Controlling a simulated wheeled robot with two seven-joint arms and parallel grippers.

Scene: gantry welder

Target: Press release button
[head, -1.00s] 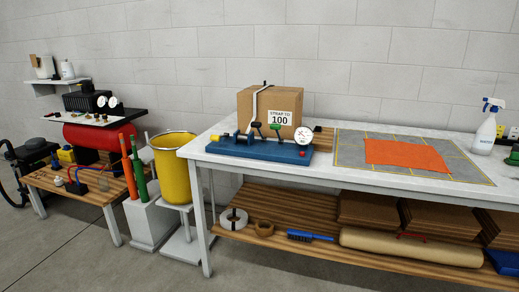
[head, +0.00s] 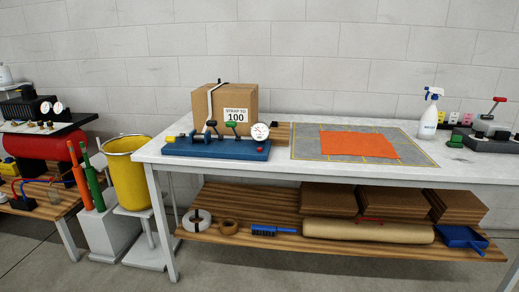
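A blue strapping tool (head: 215,148) sits near the left end of the white workbench (head: 180,130). It carries a green-knobbed lever (head: 231,125), a black-knobbed lever (head: 211,124), a round white gauge (head: 260,131) and a small red button (head: 260,150) at its right front. A cardboard box (head: 235,102) labelled "STRAP TO 100" stands behind it with a pale strap around it. At the right, a dark device (head: 485,135) with a red-knobbed lever is partly cut off. No label marks a release button. Neither gripper is in view.
An orange sheet (head: 358,145) lies on a grey mat (head: 415,152). A spray bottle (head: 430,115) stands behind it. A yellow bin (head: 129,175) and green and orange cylinders (head: 93,182) stand left of the bench. The lower shelf (head: 235,200) holds cardboard and a roll.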

